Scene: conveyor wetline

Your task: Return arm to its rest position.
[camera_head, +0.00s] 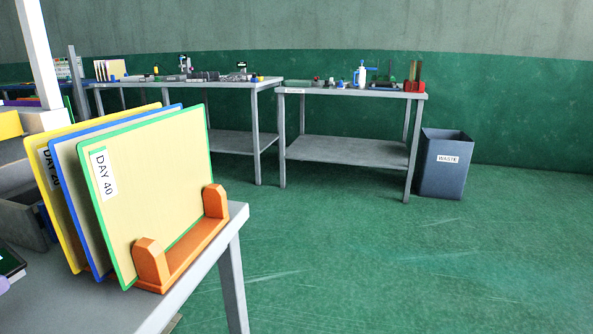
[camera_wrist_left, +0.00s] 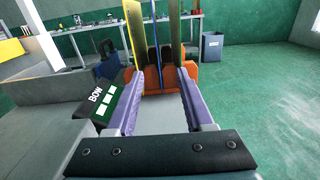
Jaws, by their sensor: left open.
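My left gripper (camera_wrist_left: 158,88) is open in the wrist view, with its two purple-padded fingers apart and nothing seen between them. It points towards the orange rack (camera_wrist_left: 180,76) holding upright boards, which stands just beyond the fingertips. A small purple part at the left edge of the head view (camera_head: 3,284) looks like a bit of this gripper. The rest of the left arm is outside the head view. My right gripper is not in view.
A board labelled DAY 40 (camera_head: 155,190) stands in the orange rack (camera_head: 190,255) on the near grey table (camera_head: 100,312). A dark item marked "BOW" (camera_wrist_left: 95,100) lies beside the left finger. Farther tables and a waste bin (camera_head: 444,175) stand behind. The right floor is clear.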

